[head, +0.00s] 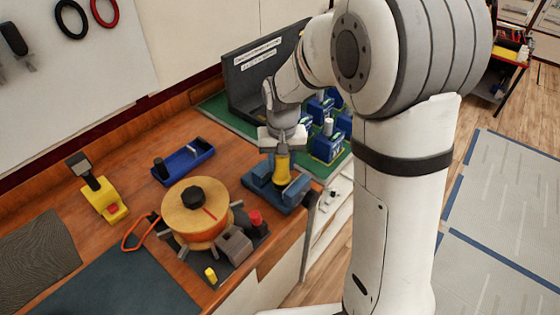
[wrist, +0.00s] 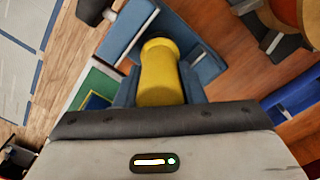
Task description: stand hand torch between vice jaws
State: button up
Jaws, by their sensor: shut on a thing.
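A yellow hand torch (head: 282,167) stands roughly upright at the blue vice (head: 262,187) near the bench's right edge. My gripper (head: 283,142) is above the vice and shut on the torch's upper part. In the wrist view the torch (wrist: 160,72) extends away from my gripper, with blue vice parts (wrist: 201,62) on both sides of it. The torch's lower end is at or between the vice jaws; I cannot tell whether it touches the vice bed. My gripper's fingertips are mostly hidden in the wrist view.
A round wooden-topped device (head: 190,215) with a black knob stands left of the vice. A blue tray (head: 183,160), a yellow tool (head: 103,200) and an orange loop (head: 137,236) lie farther left. Blue breaker blocks (head: 327,147) stand behind the vice on a green mat.

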jog(key=shift+f+b, duration=0.5)
jog(key=shift+f, duration=0.15)
jog(key=o, duration=1.2)
jog(key=shift+r, duration=0.15)
notch_tip(320, 180, up, 7)
jog(key=shift+b, duration=0.3)
jog(key=shift+s+d+r, duration=0.1)
jog(key=shift+r, duration=0.3)
jog(key=s+d+r+t, duration=0.1)
jog(key=s+d, duration=0.3)
jog(key=s, duration=0.5)
jog(key=s+d+r+t, duration=0.1)
jog(key=s+d+t, duration=0.1)
jog(key=s+d, duration=0.3)
jog(key=s, duration=0.4)
jog(key=shift+s+d+r, duration=0.2)
jog(key=shift+s+d, duration=0.05)
jog(key=shift+s, duration=0.1)
